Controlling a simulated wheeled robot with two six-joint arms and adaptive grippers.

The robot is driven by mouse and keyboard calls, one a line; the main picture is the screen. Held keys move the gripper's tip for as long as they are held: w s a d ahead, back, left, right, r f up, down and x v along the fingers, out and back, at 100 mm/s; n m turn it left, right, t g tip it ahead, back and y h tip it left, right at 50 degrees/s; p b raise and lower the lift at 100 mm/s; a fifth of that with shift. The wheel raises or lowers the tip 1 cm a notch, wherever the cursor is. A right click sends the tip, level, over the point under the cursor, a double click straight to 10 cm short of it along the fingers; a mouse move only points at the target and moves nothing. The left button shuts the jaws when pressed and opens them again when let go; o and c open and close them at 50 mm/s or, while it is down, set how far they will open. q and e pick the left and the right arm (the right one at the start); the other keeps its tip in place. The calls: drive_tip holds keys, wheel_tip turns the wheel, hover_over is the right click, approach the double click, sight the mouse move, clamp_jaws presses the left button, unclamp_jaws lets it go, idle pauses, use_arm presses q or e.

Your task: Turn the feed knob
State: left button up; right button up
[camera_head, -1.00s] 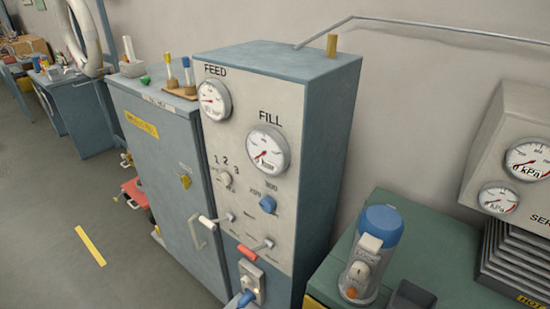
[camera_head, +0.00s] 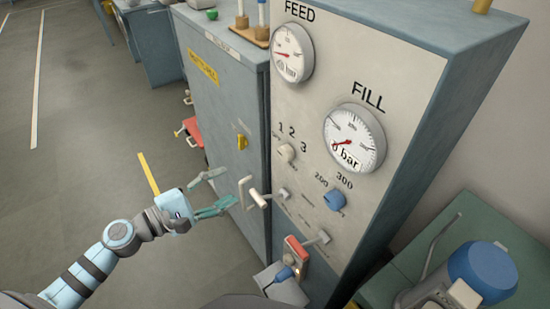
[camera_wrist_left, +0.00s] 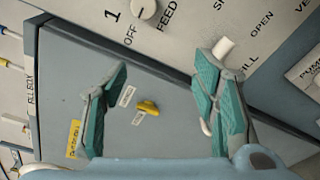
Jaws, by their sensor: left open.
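The cream feed knob (camera_head: 287,152) is on the pale panel of the tall cabinet, below the FEED gauge (camera_head: 292,52), with the numbers 1, 2 and 3 around it. It also shows at the top edge of the left wrist view (camera_wrist_left: 146,9), beside the words OFF and FEED, partly cut off. My left gripper (camera_head: 220,188) is open and empty, in front of the blue-grey cabinet, lower left of the knob and apart from it. Its two green-padded fingers show spread in the left wrist view (camera_wrist_left: 160,75). My right gripper is in neither view.
A white-handled lever (camera_head: 258,198) sticks out close to the left gripper, and a red-handled lever (camera_head: 297,249) is lower. A yellow latch (camera_head: 242,142) is on the cabinet door. Open floor lies left.

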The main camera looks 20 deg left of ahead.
use_arm(q)
wheel_tip(320, 180, up, 4)
drive_tip(key=d+h, duration=0.1)
drive_tip(key=d, duration=0.2)
drive_tip(key=p, duration=0.4)
approach(282, 155)
drive_tip(key=w, duration=0.1)
drive_tip(key=x, duration=0.9)
drive_tip(key=shift+s+d+p, duration=0.2)
drive_tip(key=shift+s+p, duration=0.05)
drive_tip(key=shift+p, duration=0.15)
drive_tip(key=shift+a+f, duration=0.1)
drive_tip(key=shift+s, duration=0.1)
drive_tip(key=shift+c, duration=0.4)
drive_tip(key=c, duration=1.1)
